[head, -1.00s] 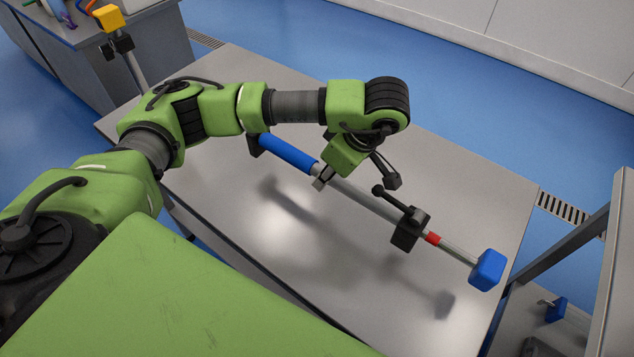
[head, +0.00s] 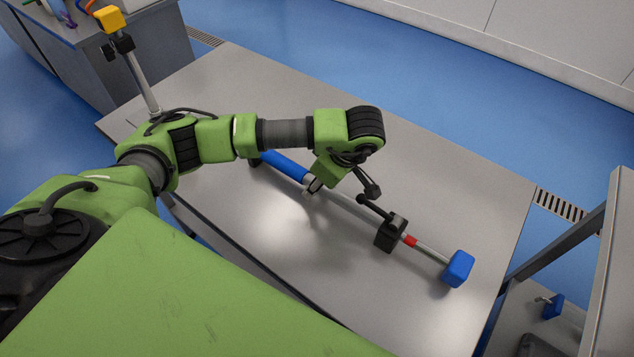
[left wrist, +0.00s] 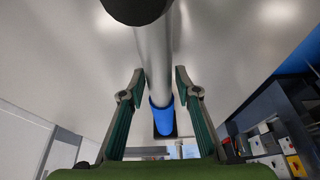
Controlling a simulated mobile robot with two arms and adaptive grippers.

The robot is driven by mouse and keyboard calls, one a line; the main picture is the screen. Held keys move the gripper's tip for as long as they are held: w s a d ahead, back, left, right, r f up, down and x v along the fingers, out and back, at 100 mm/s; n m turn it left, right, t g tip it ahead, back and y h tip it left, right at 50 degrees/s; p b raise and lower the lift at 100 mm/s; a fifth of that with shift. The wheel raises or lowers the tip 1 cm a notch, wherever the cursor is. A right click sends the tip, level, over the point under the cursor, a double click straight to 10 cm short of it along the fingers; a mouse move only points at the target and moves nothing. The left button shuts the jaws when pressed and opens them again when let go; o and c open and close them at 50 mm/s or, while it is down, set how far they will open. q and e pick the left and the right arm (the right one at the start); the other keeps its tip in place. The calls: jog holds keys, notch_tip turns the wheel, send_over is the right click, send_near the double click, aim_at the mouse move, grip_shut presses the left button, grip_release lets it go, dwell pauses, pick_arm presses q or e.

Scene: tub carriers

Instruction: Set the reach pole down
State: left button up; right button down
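The reach pole (head: 344,199) lies low along the grey table (head: 440,170), with its shadow close beside it. It has a blue grip (head: 284,167), a black block (head: 390,233), a red band and a blue end block (head: 458,268). My left gripper (head: 312,187) is down over the pole near the blue grip. In the left wrist view its fingers (left wrist: 159,73) stand either side of the grey shaft (left wrist: 154,55), apart, with a small gap at the right finger. Whether the pole's full length touches the table is hard to see. My right gripper is out of view.
An upright rod with a yellow top (head: 109,18) stands at the table's far left. A grey cabinet (head: 150,50) is behind it. A grey frame (head: 560,240) stands right of the table. The table's right and back parts are clear.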

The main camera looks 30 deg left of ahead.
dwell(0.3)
pick_arm(q)
jog(key=b+v, duration=0.1)
jog(key=v, duration=0.3)
jog(key=shift+d+r, duration=0.2)
jog(key=shift+r, duration=0.15)
jog(key=v, duration=0.5)
jog(key=shift+d+r, duration=0.1)
jog(key=shift+r, duration=0.25)
jog(key=shift+v, duration=0.8)
jog(key=shift+s, duration=0.1)
